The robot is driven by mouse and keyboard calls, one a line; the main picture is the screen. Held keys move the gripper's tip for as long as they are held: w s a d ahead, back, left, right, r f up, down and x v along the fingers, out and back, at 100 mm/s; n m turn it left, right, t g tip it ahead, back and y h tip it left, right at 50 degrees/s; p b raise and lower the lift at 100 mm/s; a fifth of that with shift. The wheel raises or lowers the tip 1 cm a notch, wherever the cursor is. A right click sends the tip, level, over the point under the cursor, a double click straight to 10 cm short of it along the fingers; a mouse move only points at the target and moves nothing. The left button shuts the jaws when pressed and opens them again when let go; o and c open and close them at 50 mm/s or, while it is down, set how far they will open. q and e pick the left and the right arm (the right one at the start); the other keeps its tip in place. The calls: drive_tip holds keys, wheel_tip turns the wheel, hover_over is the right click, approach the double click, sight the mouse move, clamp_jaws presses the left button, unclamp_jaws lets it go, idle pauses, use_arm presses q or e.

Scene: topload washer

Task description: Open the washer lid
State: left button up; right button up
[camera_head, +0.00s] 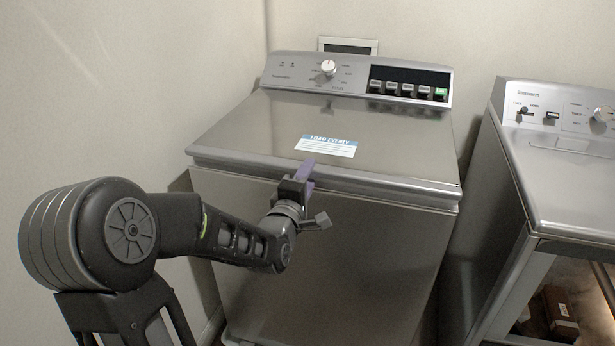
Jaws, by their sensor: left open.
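The topload washer (330,260) stands in the middle of the head view, in grey metal. Its lid (240,125) lies flat and closed on top, with a blue and white label (326,146) near the front edge. My left gripper (306,172) is at the lid's front edge, just below the label. The right gripper is not in view.
The washer's control panel (355,80) with a knob and buttons stands behind the lid. A second appliance (570,170) is to the right, with a gap between. A brown box (561,313) shows low inside it. Walls close in at the left and back.

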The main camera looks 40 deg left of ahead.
use_arm(q)
drive_tip(key=shift+c, duration=0.4)
clamp_jaws()
idle(0.9)
